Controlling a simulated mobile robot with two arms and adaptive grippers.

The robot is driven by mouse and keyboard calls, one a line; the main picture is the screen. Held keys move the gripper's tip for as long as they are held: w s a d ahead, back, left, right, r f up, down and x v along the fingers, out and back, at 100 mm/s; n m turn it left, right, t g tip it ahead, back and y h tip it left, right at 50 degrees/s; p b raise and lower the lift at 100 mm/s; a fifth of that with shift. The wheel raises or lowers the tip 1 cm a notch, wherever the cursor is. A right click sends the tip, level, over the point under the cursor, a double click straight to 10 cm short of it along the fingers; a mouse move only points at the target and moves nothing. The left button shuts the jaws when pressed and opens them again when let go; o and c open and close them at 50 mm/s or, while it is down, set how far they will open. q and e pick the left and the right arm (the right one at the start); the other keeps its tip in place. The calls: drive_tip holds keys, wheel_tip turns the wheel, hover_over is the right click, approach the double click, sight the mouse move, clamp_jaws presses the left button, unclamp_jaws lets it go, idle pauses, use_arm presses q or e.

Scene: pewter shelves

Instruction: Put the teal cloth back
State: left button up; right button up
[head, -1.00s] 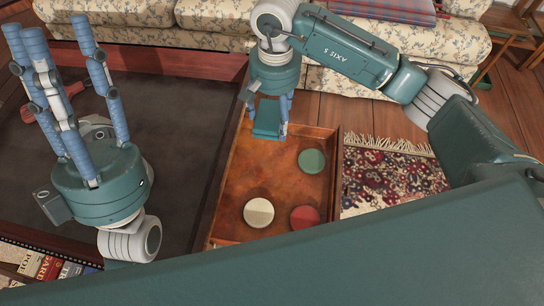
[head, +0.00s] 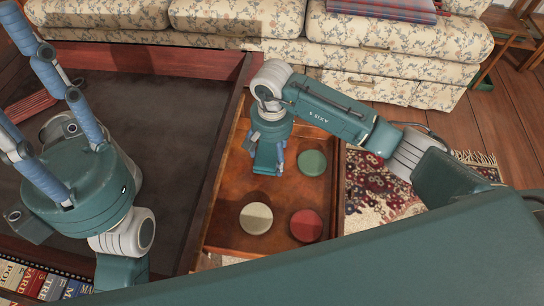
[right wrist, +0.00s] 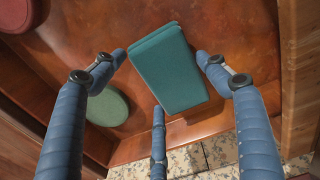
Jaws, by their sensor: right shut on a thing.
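The teal cloth (head: 266,160) is a folded block over the far left part of an open wooden drawer (head: 228,232). My right gripper (head: 268,158) points down over the drawer and is shut on the cloth. In the right wrist view the cloth (right wrist: 168,68) lies between the fingers of the right gripper (right wrist: 160,75). I cannot tell whether it touches the drawer floor. My left gripper (head: 38,85) is at the far left with its fingers spread, open and empty; some fingertips are cut off by the frame.
A green disc (head: 312,162), a cream disc (head: 256,218) and a red disc (head: 306,226) lie in the drawer. The green disc (right wrist: 108,107) is close to the gripper. A dark tabletop (head: 150,130) is at left, a floral sofa (head: 400,55) behind, books (head: 40,284) at lower left.

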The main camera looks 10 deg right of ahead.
drive_tip(key=shift+f, duration=0.6)
drive_tip(key=shift+r, duration=0.1)
drive_tip(key=shift+f, duration=0.2)
drive_tip(key=o, duration=1)
drive_tip(key=shift+r, duration=0.1)
